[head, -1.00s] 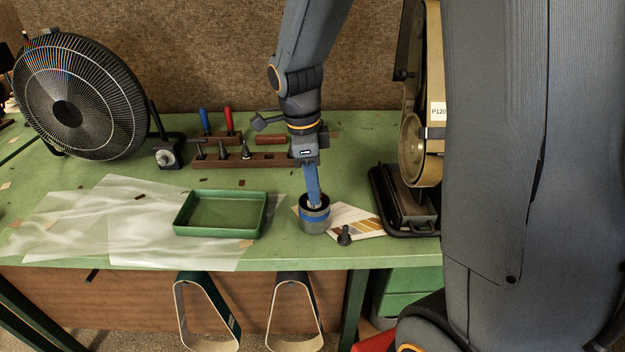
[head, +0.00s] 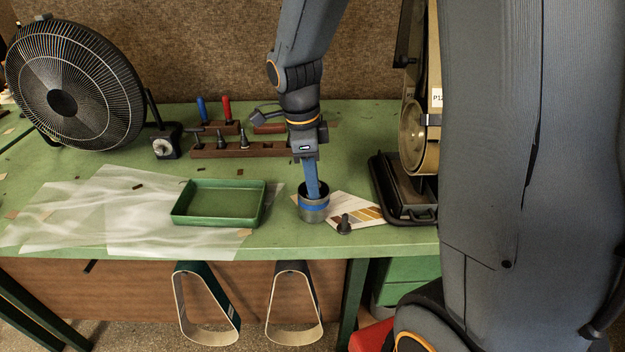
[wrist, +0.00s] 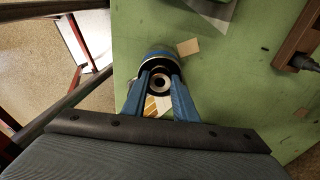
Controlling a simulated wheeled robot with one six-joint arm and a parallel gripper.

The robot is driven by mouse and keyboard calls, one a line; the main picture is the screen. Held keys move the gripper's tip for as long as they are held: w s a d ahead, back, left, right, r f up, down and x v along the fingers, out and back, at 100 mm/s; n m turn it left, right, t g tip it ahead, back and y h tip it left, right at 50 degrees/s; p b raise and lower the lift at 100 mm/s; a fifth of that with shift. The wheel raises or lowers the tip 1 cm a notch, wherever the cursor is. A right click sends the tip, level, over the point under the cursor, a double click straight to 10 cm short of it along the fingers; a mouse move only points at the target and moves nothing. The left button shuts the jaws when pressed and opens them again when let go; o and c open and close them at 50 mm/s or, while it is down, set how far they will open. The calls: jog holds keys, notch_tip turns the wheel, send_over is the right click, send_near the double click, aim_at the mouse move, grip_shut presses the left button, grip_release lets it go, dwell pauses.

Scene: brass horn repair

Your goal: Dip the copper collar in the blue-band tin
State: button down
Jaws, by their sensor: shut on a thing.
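The blue-band tin (head: 314,208), a grey tin with a blue stripe, stands upright near the front edge of the green bench. My gripper (head: 312,192) points down into its open mouth, with blue fingertips inside the rim. In the wrist view, my gripper (wrist: 160,86) is shut on a small ring (wrist: 160,75) with a dark hole, apparently the collar. It looks pale grey rather than copper there. The tin (wrist: 157,53) surrounds it. In the head view the tin wall hides the ring, and I cannot tell how deep it sits.
An empty green tray (head: 220,204) lies left of the tin on translucent sheeting (head: 95,225). A dark knobbed part (head: 344,224) and a colour card (head: 362,212) lie close right of the tin. A belt sander (head: 412,150) stands farther right, a fan (head: 70,90) at left.

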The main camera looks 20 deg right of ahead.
jog(key=shift+r, duration=0.1)
notch_tip(320, 180, up, 8)
jog(key=p, duration=0.6)
dwell(0.5)
